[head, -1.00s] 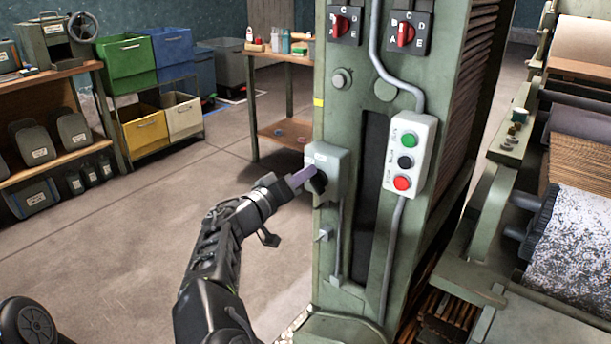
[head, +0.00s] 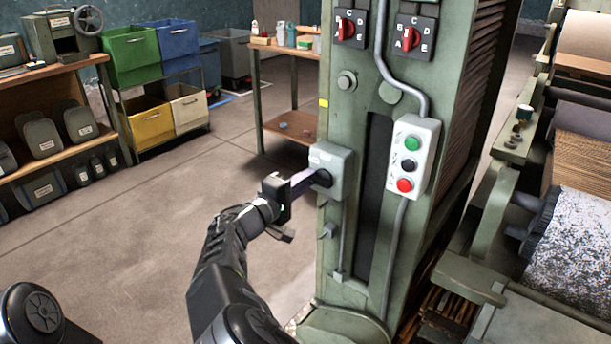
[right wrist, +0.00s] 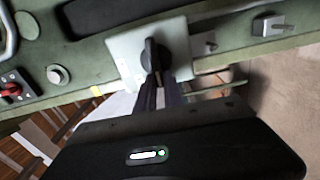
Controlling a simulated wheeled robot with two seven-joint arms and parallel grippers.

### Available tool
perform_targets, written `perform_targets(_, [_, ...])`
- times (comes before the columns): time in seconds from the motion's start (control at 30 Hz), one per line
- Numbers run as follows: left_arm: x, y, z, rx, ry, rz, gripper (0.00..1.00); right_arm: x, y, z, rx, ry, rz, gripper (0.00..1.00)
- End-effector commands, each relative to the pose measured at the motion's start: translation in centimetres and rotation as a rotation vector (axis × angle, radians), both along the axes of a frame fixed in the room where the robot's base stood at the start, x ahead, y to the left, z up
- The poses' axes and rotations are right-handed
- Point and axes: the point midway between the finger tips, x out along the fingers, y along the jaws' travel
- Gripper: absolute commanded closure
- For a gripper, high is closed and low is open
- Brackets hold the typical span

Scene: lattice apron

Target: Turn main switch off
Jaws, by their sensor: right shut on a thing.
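The main switch is a grey box (head: 333,160) on the front of the green machine column, with a black rotary knob (head: 322,178). In the right wrist view the box (right wrist: 126,52) and its black knob (right wrist: 152,54) sit straight ahead of the fingers. My right gripper (head: 312,181) reaches the knob from the left, and its fingers (right wrist: 157,82) are shut on the knob. The fingers hide part of the knob in the head view. My left gripper is not in view; only a dark rounded part of my body shows at the lower left.
A white box with green, black and red buttons (head: 413,160) is on the column, right of the switch. Two red selector knobs (head: 408,38) are above. A wooden table (head: 290,126) stands behind. The floor (head: 180,210) left of the column is clear.

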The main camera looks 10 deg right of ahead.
Motion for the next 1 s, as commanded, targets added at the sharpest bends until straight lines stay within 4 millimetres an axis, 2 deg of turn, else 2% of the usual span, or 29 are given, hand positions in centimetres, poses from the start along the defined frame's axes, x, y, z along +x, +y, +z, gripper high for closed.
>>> perform_targets(0.57, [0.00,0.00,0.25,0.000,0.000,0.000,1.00,-0.02,-0.23,-0.17,-0.033,0.039,-0.004,1.00])
perform_targets(0.6, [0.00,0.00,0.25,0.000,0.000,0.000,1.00,-0.02,-0.23,-0.17,-0.033,0.039,-0.004,0.86])
perform_targets(0.8, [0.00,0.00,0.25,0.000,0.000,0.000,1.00,-0.02,-0.21,-0.19,-0.031,0.038,-0.004,0.70])
perform_targets(0.87, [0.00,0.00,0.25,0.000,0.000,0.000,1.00,-0.02,-0.21,-0.21,-0.030,0.038,-0.004,0.66])
perform_targets(1.0, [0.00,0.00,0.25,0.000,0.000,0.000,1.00,-0.02,-0.16,-0.19,-0.031,0.037,-0.003,0.66])
